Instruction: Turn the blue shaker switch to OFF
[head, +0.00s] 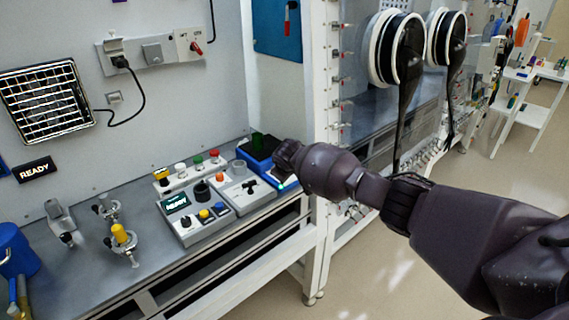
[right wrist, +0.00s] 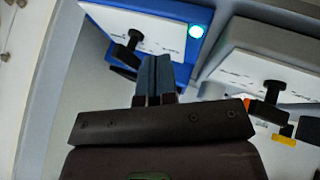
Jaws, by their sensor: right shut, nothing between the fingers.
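The blue shaker (head: 243,152) stands on the bench next to the tall white frame post. My right arm partly covers it in the head view. In the right wrist view the blue shaker (right wrist: 105,16) shows a white front panel with a black switch (right wrist: 128,46) and a lit cyan-green lamp (right wrist: 196,31). My right gripper (right wrist: 154,62) is shut and empty. Its fingertips appear close beside the switch, to its right in that view; I cannot tell whether they touch. The switch's labels are too blurred to read. My left gripper is not in view.
A grey device (head: 243,190) with a similar black switch stands left of the blue shaker; it also shows in the right wrist view (right wrist: 262,50). Glovebox ports hang behind my arm.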

